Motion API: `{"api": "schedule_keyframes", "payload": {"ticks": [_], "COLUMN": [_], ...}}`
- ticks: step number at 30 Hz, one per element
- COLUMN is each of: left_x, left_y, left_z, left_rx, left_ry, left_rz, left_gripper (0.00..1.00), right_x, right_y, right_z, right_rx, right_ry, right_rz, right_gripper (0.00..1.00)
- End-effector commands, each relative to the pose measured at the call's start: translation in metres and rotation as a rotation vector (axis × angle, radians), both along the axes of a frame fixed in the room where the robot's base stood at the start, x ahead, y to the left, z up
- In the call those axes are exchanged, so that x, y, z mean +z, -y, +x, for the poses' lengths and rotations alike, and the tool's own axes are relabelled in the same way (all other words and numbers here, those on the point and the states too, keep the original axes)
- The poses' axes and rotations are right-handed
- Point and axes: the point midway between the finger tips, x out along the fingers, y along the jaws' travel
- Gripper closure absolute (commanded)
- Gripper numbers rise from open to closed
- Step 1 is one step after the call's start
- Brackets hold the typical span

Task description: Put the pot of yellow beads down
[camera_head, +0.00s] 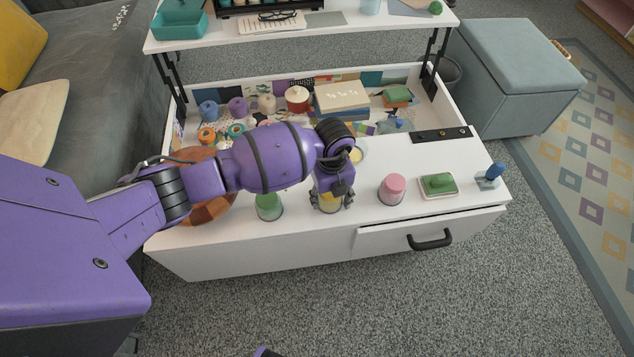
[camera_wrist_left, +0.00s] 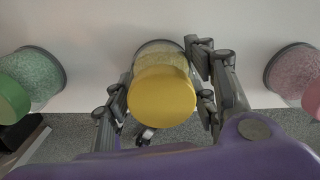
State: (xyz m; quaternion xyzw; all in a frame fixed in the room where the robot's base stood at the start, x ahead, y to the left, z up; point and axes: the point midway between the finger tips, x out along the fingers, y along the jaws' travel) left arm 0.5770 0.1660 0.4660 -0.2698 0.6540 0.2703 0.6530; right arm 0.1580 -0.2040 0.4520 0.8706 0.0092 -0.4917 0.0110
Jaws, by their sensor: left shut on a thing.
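The pot of yellow beads (camera_wrist_left: 162,95) has a yellow lid and clear sides. It sits between the fingers of my left gripper (camera_wrist_left: 163,105) in the left wrist view, and the fingers are shut on it. In the head view my left gripper (camera_head: 331,196) points down at the front part of the white table, and the yellow pot (camera_head: 330,204) shows partly below it. I cannot tell whether the pot's base touches the table top. My right gripper is not clearly in view.
A green pot (camera_head: 269,205) stands left of the yellow one and a pink pot (camera_head: 391,189) right. Farther right are a green block on a tray (camera_head: 438,186) and a blue-handled stamp (camera_head: 490,176). A drawer (camera_head: 430,235) is below the front edge. The table compartment behind holds craft items.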

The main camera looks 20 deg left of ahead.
Motion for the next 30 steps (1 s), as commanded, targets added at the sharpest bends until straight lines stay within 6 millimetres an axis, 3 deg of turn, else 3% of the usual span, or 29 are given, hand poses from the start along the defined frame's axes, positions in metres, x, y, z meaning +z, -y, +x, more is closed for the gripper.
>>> {"api": "schedule_keyframes", "payload": {"ticks": [8,9,13,23,26,30], "left_x": [-0.001,-0.001,0.0,0.002,0.012,0.039], "left_y": [0.0,0.0,0.001,0.0,0.0,0.0], "left_z": [0.002,0.002,0.002,0.002,0.003,0.003], "left_rx": [0.0,-0.001,-0.001,-0.001,0.0,-0.003], "left_ry": [0.004,0.004,0.004,0.004,0.007,0.01], "left_rz": [-0.001,-0.001,-0.001,-0.001,-0.001,-0.001], "left_gripper": [0.75,0.44,0.29,0.29,0.29,0.29], "right_x": [-0.003,-0.003,-0.005,-0.003,0.001,0.01], "right_y": [0.001,0.002,0.002,0.001,0.001,0.001], "right_z": [-0.007,-0.008,-0.01,-0.009,-0.007,-0.004], "right_rx": [0.0,0.0,0.0,0.0,0.0,0.0], "right_ry": [-0.013,-0.015,-0.019,-0.017,-0.013,-0.003], "right_rz": [-0.003,-0.003,-0.003,-0.003,-0.002,-0.002], "right_gripper": [0.6,0.6,0.6,0.6,0.6,0.6]}}
